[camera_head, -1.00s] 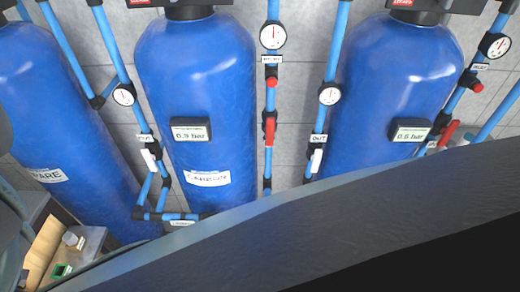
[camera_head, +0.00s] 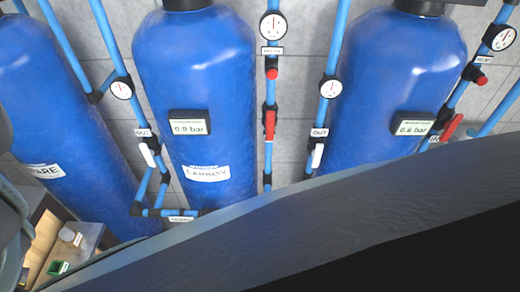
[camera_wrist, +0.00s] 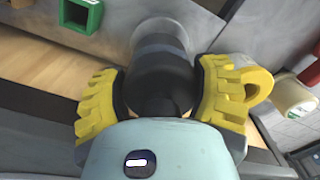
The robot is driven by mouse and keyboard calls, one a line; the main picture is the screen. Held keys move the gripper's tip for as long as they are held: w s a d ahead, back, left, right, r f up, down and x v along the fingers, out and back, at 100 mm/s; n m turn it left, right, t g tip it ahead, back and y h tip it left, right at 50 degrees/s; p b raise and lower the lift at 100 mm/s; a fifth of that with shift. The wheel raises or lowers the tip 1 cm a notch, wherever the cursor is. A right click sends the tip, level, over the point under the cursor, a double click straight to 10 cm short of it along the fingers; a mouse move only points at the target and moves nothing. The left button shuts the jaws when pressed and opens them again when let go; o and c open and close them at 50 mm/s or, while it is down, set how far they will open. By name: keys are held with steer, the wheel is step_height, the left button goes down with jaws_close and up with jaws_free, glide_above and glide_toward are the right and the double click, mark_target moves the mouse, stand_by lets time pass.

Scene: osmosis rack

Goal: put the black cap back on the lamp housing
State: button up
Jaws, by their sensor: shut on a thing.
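My gripper (camera_wrist: 163,98) shows in the wrist view, with its two yellow ribbed fingers shut on the black cap (camera_wrist: 158,78). The cap is a dark round piece between the fingers, and its near part is partly hidden by my pale gripper body. Just beyond it is a pale grey round part (camera_wrist: 160,32), which may be the lamp housing. I cannot tell whether the cap touches it or is seated on it. The head view does not show my gripper or the cap.
A pale jar (camera_wrist: 293,97) is at the right. Blue tanks (camera_head: 195,90), pipes and gauges stand along the tiled wall in the head view.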

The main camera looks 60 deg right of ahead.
steer(key=shift+f, duration=0.2)
stand_by(0.7)
steer(key=shift+f+b, duration=0.8)
steer(key=shift+b, duration=0.1)
steer(key=shift+f, duration=0.1)
steer(key=shift+f+b, duration=0.25)
steer(key=shift+b, duration=0.15)
steer(key=o, duration=1.3)
steer(key=shift+r, duration=0.1)
step_height(320, 180, up, 9)
steer(key=p, duration=0.8)
